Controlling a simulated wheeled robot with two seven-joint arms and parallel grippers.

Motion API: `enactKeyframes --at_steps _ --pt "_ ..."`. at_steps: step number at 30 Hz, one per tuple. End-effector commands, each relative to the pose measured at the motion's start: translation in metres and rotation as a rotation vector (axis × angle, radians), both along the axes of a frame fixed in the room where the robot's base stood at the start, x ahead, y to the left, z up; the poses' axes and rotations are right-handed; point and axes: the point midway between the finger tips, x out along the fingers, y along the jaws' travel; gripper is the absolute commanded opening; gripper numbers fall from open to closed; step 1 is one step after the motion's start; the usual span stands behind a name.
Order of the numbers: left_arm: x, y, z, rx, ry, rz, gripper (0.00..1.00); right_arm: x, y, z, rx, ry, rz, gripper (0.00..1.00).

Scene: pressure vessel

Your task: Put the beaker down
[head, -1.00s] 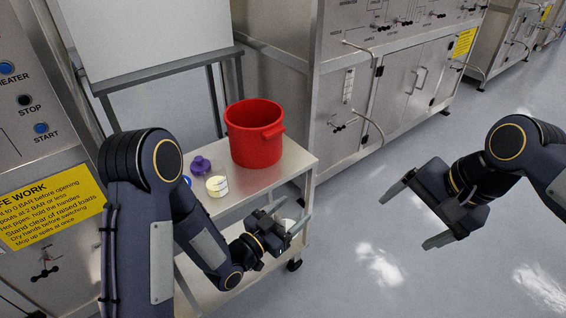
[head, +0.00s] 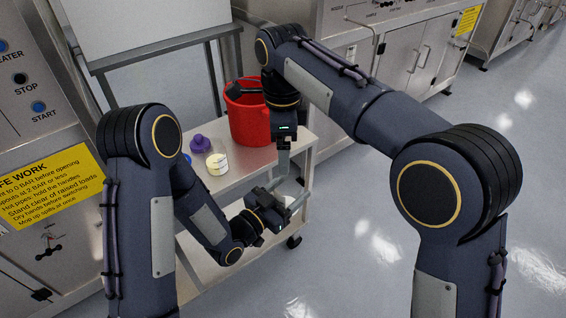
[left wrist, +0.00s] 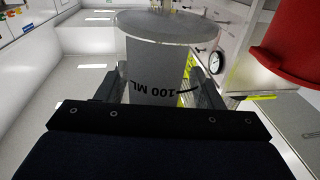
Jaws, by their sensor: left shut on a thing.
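The beaker (left wrist: 158,60), a pale translucent vessel with upside-down "100 ML" print, sits between the fingers of my left gripper (left wrist: 158,88) in the left wrist view. In the head view my left gripper (head: 289,192) is beside the cart's right end and shut on the beaker; the beaker is mostly hidden there. My right gripper (head: 284,160) points down just above the left one, in front of the red bucket. Its fingers are seen edge-on, so their opening is unclear.
The steel cart (head: 232,182) holds a red bucket (head: 247,122), a purple-topped item (head: 200,143) and a small cup with yellow contents (head: 217,164). Its top is bare near the front edge. Steel cabinets stand behind; open floor (head: 365,215) lies to the right.

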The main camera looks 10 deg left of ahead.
Motion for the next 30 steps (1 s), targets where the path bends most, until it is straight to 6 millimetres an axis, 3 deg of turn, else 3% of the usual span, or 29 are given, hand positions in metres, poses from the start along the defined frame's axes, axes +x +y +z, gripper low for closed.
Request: enactKeyframes --at_steps 9,15,21,30 --pt "0.000 0.000 0.000 0.000 0.000 0.000 0.15 -0.001 -0.001 -0.062 -0.002 0.004 0.001 0.87" --pt "0.000 0.000 0.000 -0.001 -0.001 0.000 0.15 0.000 -0.001 -0.090 0.000 0.002 0.001 0.87" --pt "0.000 0.000 0.000 -0.001 -0.001 0.000 0.15 0.000 -0.001 -0.102 0.001 0.000 0.001 0.87" --pt "0.000 0.000 0.000 -0.001 -0.001 0.000 0.15 0.000 -0.001 -0.104 0.002 0.000 0.002 0.84"
